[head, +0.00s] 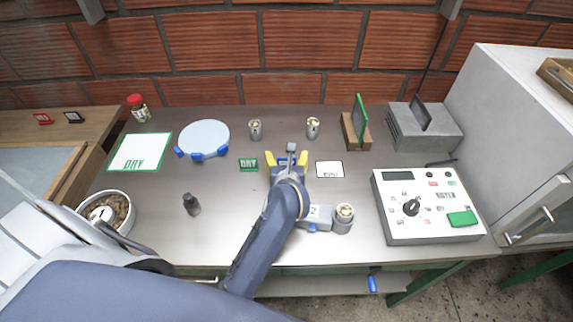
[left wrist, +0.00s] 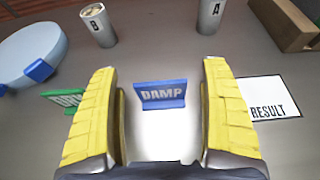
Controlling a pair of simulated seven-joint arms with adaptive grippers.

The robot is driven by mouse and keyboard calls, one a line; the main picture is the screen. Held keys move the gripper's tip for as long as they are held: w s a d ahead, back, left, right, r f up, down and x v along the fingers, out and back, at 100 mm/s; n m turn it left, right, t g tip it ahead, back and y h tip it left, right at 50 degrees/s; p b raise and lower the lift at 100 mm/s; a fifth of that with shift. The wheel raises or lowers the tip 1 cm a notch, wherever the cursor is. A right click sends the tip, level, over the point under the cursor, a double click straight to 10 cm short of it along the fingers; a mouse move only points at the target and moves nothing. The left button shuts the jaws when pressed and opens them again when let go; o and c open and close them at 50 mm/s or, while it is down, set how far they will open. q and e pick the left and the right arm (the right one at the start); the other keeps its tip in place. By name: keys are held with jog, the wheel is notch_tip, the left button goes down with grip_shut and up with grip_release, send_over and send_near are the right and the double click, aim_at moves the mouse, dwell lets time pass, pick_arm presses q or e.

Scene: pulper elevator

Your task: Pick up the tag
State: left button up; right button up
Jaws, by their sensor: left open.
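A small blue tag reading DAMP (left wrist: 162,94) stands on the table between the two yellow fingers of my left gripper (left wrist: 160,80) in the left wrist view. The gripper is open, with a gap on each side of the tag. In the head view my left gripper (head: 287,158) is over the middle of the table and partly hides the blue tag. A green tag reading DRY (head: 249,164) stands just left of the gripper; it also shows behind the left finger in the left wrist view (left wrist: 62,98). My right gripper is not in view.
A white RESULT card (head: 329,169) lies right of the gripper. Cups B (head: 255,130) and A (head: 313,128) stand behind. Another cup (head: 343,218) is near my forearm. A round pale-blue disc (head: 203,137) lies left, a meter box (head: 424,207) right.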

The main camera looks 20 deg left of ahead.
pick_arm(q)
jog(key=shift+c, duration=0.2)
jog(key=c, duration=1)
